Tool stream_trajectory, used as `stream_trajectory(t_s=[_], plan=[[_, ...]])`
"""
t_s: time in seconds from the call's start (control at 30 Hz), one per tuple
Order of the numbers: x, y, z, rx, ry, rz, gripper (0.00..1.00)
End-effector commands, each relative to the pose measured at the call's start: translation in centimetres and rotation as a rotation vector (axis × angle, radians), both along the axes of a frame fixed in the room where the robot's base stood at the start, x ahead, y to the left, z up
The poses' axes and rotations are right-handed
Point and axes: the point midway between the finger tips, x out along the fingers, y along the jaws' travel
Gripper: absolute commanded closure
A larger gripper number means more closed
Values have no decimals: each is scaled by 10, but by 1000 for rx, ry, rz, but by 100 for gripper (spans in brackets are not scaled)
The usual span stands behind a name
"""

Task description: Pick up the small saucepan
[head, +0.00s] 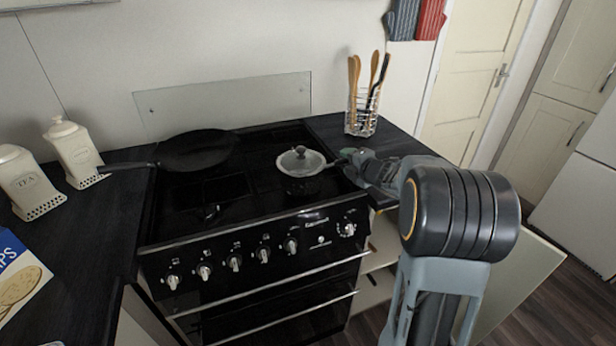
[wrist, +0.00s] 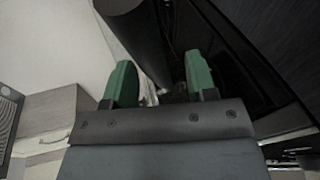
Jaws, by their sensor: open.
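The small saucepan (head: 300,184) is black with a glass lid (head: 302,160) and a dark knob. It sits upright on the right side of the hob in the head view. My gripper (head: 350,158) is just right of the pan, low over the hob's right edge, around where the handle points. In the wrist view my gripper (wrist: 160,72) shows two green fingers spread apart. A dark rounded bar (wrist: 145,40) runs between and beyond them, probably the pan's handle. Whether the fingers touch it I cannot tell.
A frying pan (head: 196,150) sits at the hob's back left, its handle pointing left. A wire utensil holder (head: 361,118) stands behind my gripper on the right worktop. White canisters (head: 74,150) stand on the left worktop. An open cupboard door (head: 520,270) is below my arm.

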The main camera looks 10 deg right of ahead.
Motion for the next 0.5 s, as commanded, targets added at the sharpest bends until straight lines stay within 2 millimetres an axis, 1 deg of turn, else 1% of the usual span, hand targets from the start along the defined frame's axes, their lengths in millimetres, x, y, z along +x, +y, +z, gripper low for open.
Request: stream_trajectory(t_s=[0.03,0.13,0.4,0.5], plan=[[5,1,-2,0,0,1,48],[11,2,-3,0,0,-1,48],[12,3,-4,0,0,-2,48],[12,3,-4,0,0,-2,57]])
